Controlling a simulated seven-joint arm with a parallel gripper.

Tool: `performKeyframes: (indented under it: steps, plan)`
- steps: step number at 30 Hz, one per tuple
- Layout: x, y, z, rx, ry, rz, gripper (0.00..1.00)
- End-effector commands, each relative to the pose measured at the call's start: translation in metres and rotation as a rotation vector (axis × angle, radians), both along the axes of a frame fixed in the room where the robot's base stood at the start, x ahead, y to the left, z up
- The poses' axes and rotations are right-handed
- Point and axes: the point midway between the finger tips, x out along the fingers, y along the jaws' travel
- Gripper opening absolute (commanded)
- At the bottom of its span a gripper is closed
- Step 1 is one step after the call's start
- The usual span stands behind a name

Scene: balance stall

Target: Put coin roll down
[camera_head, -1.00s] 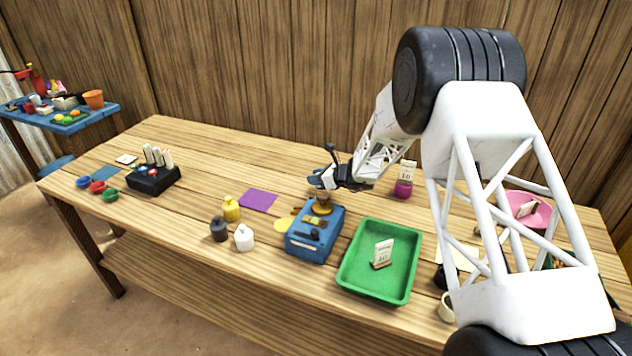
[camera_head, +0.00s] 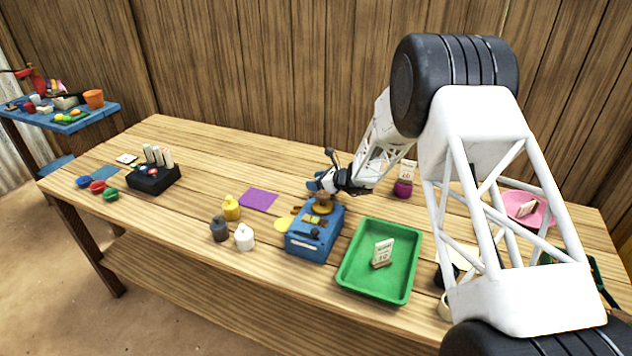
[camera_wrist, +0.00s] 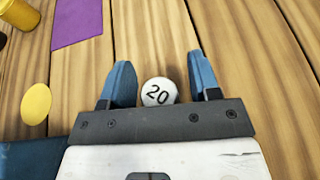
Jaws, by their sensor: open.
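The fingers are open, with a small gap beside the roll. In the head view my gripper (camera_head: 318,184) is low behind the blue scale (camera_head: 312,244). A brownish piece, likely the roll's side, shows just under the fingers, above the scale's gold pan (camera_head: 323,209). The gripper partly hides it, and I cannot tell whether it touches the pan.
A green tray (camera_head: 348,281) with a price card stands right of the scale. Yellow, dark and white bottles (camera_head: 244,238) stand left of it. A purple sheet (camera_head: 258,200) and a yellow disc (camera_head: 284,224) lie nearby. A purple jar (camera_head: 403,189) stands behind.

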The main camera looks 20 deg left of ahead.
Motion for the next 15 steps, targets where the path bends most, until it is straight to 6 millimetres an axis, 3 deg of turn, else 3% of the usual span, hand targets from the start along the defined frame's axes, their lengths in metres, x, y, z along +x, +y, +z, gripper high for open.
performKeyframes:
  steps: [7,15]
  plan:
    - [0.000,0.000,0.004,0.000,0.000,0.000,0.56]
    - [-0.002,-0.022,0.012,0.000,0.000,-0.002,0.56]
